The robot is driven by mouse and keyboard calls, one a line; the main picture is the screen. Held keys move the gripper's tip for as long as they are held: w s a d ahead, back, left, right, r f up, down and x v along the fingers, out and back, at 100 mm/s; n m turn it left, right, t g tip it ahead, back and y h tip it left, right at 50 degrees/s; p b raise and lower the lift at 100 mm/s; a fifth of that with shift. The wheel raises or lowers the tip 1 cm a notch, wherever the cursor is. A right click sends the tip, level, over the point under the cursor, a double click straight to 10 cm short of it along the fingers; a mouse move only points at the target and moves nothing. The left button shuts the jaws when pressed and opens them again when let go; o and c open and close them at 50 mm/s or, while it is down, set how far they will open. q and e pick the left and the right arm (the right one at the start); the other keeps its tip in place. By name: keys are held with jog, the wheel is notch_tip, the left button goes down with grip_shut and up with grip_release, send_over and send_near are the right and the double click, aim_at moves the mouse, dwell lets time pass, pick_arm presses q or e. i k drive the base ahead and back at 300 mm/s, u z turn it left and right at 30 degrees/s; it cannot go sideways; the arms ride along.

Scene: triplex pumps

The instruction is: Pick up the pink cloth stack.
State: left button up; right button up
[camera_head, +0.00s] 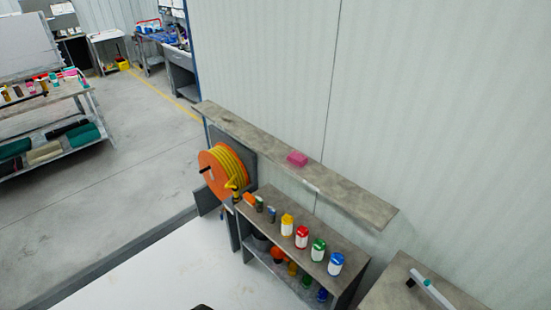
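The pink cloth stack (297,159) is a small, flat pink block. It lies on a narrow grey wall shelf (347,194), near the middle of the shelf's length. Neither of my grippers can be made out in the head view. A small dark shape shows at the bottom edge, too little of it to tell what it is. Nothing touches the cloth stack.
Below stands a shelf unit (262,189) with several coloured bottles and cans. An orange hose reel (215,173) with yellow hose hangs left of it. A grey surface (383,290) is at lower right. A loaded rack (62,150) stands far left. Open floor (150,130) lies between.

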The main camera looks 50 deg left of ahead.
aim_at(295, 157)
jog(key=u, duration=1.55)
